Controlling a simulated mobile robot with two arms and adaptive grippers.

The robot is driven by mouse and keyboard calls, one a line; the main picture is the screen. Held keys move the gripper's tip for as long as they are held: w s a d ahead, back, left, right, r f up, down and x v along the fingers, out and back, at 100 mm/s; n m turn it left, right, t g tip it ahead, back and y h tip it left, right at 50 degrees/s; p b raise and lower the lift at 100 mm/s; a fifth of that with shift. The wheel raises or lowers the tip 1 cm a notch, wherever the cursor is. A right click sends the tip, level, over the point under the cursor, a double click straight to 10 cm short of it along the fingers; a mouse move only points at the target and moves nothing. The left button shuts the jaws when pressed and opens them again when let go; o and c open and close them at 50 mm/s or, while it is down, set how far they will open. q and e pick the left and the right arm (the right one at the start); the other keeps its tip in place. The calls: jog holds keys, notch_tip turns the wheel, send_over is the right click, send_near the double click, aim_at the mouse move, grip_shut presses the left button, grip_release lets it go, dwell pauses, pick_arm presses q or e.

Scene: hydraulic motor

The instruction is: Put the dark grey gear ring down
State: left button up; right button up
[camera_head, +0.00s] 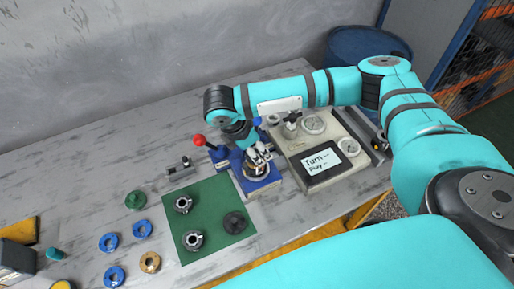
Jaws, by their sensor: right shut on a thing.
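My right gripper (257,165) points down over the blue fixture (262,186) at the middle of the bench. It is shut on a small ring-like part, the dark grey gear ring, at the top of the fixture. The fingers hide most of this part, and I cannot tell whether it touches what is below. A copper-coloured part shows under the fingers. A dark round disc (234,222) lies flat on the green mat (208,215), apart from the gripper. My left gripper is not in view.
A red-knobbed lever (200,141) stands left of the fixture. A grey box with a "Turn" label (322,162) stands to its right. Metal parts (193,240) stand on the mat. Blue rings (142,229) and a green ring (135,200) lie left of it. The back left of the bench is clear.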

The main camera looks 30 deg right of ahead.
aim_at(254, 148)
jog(key=shift+w+d+f+p, duration=0.5)
jog(key=shift+w+f+p, duration=0.3)
jog(key=shift+p, duration=0.2)
jog(key=shift+f+p, duration=0.4)
jog(key=shift+f, duration=0.4)
jog(key=shift+f, duration=0.1)
jog(key=o, duration=1.5)
jog(key=shift+f, duration=0.1)
jog(key=shift+c, duration=0.2)
jog(key=shift+s, duration=0.1)
